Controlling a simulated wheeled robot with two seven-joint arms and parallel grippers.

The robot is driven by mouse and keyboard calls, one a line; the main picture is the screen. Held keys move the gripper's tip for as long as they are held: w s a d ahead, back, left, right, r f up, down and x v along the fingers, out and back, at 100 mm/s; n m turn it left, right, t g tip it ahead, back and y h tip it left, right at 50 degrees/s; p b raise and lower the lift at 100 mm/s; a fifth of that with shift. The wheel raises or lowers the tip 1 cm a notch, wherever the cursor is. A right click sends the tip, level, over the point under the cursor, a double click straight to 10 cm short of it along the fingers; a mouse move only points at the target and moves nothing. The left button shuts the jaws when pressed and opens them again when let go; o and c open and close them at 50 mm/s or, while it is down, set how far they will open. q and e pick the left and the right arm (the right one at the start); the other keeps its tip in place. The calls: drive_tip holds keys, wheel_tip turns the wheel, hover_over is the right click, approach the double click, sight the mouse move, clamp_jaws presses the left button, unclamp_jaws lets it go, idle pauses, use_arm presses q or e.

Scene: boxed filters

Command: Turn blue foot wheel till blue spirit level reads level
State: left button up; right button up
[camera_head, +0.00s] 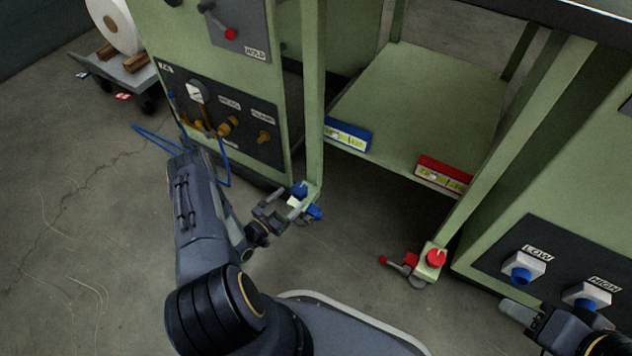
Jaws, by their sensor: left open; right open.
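The blue foot wheel (300,189) sits at the bottom of the green frame's left front leg. My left gripper (292,204) is open right at this wheel, its fingers partly covering it; I cannot tell whether they touch it. The blue spirit level (347,134) lies on the front edge of the green shelf, at its left end. It has a yellow-green vial strip, but the bubble is too small to read surely. My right gripper (522,314) is at the lower right, below the LOW knob and away from the wheels; its fingers look empty.
A red spirit level (443,173) is on the shelf's right front edge. A red foot wheel (436,257) with a red-tipped lever (397,262) is at the right leg. A blue piece (314,212) is beside the left foot. A panel with LOW and HIGH blue knobs (520,274) stands right.

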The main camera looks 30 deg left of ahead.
sight(303, 185)
use_arm(q)
drive_tip(key=b+x, duration=0.2)
drive_tip(key=x, duration=0.5)
drive_tip(key=shift+w+d, duration=0.1)
drive_tip(key=shift+w, duration=0.25)
drive_tip(key=shift+c, duration=0.3)
drive_tip(key=c, duration=0.9)
